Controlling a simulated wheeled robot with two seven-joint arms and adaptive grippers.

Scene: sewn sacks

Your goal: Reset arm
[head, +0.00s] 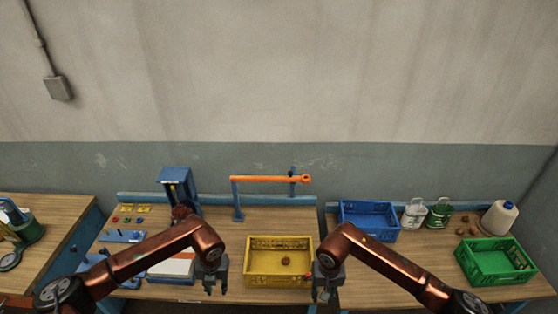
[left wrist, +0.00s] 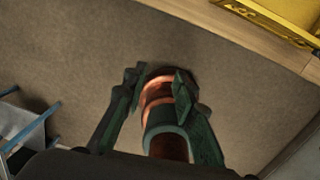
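My left gripper (head: 216,287) hangs at the table's front edge, left of the yellow crate (head: 279,242). In the left wrist view its two fingers (left wrist: 158,82) stand apart, over the floor. A copper-coloured part of my own body shows between and beyond them; nothing appears gripped. My right gripper (head: 326,288) hangs just right of the yellow crate, near the front edge. It is small and dark, and I cannot tell how far its fingers are apart. Both copper arms are bent, with elbows raised over the table front.
The yellow crate holds a small brown item (head: 286,262). A blue crate (head: 368,235), white and green bags, a thread cone (head: 499,218) and a green crate (head: 492,278) stand at right. An orange bar (head: 268,179) rises behind. A blue press (head: 176,188) stands left.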

